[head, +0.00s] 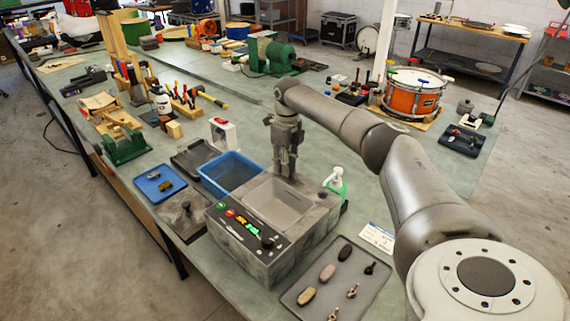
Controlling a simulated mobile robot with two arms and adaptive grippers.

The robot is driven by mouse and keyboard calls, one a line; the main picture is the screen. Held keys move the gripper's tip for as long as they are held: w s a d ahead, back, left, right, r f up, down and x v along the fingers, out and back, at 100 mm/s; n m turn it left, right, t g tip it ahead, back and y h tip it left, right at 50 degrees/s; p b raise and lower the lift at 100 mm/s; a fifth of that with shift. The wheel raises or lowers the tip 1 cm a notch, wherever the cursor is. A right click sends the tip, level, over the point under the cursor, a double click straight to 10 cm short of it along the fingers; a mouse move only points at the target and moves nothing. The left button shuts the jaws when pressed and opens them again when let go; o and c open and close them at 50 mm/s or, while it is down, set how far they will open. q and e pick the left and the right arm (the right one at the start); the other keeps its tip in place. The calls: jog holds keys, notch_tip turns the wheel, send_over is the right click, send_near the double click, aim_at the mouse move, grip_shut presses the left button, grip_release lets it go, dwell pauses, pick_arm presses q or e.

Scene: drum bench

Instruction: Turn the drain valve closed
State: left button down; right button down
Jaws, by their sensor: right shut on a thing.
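The grey cleaning tank (245,245) stands on the green bench, with an open basin (279,203) and a front panel of coloured buttons and a black knob. My right gripper (286,172) points down at the tank's far edge, behind the basin. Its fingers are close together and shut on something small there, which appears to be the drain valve. The fingers and the tank hide the valve, so its angle cannot be seen. My left gripper is not in view.
A dark tray of small parts (329,285) lies at the front right. An orange drum (413,93) stands farther back.

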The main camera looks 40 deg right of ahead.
jog(key=shift+n, duration=0.6)
jog(key=c, duration=1.3)
grip_release()
jog(key=shift+o, duration=0.2)
jog(key=shift+r, duration=0.2)
notch_tip(320, 180, up, 12)
jog(key=shift+w+d+f, duration=0.15)
jog(key=shift+d+f, duration=0.05)
jog(key=shift+d, duration=0.2)
jog(key=shift+f, duration=0.1)
